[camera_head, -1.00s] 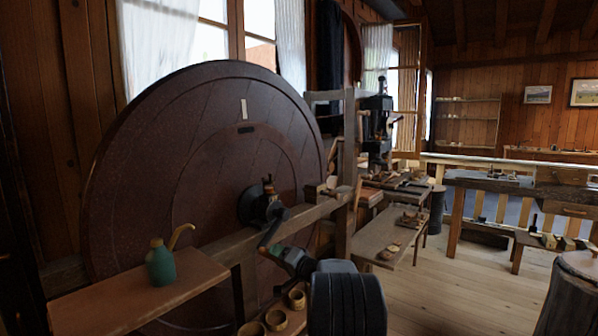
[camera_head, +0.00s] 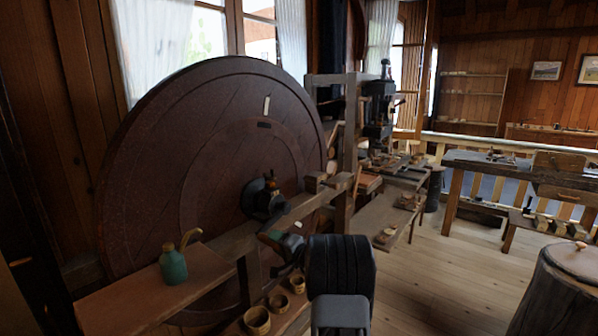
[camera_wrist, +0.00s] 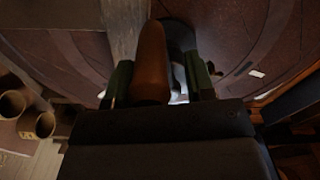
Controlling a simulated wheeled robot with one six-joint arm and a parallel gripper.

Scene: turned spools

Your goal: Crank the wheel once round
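The large dark red-brown wheel (camera_head: 215,125) stands upright by the window, a pale mark (camera_head: 266,105) near its top leaning slightly right. Its dark hub (camera_head: 264,199) sits behind a wooden rail. My gripper (camera_head: 277,241) is just below the hub in the head view, which largely hides the crank there. In the wrist view the brown wooden crank handle (camera_wrist: 151,62) stands between the green fingers of my gripper (camera_wrist: 157,82). The left finger lies close along it; a narrow bright gap shows on the right.
A green bottle with a yellow spout (camera_head: 173,265) stands on a wooden shelf (camera_head: 145,296) at lower left. Several small wooden cups (camera_head: 257,320) sit low beside my arm. A wooden rail (camera_head: 300,209) runs close by the hub. Open floor (camera_head: 440,285) lies to the right.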

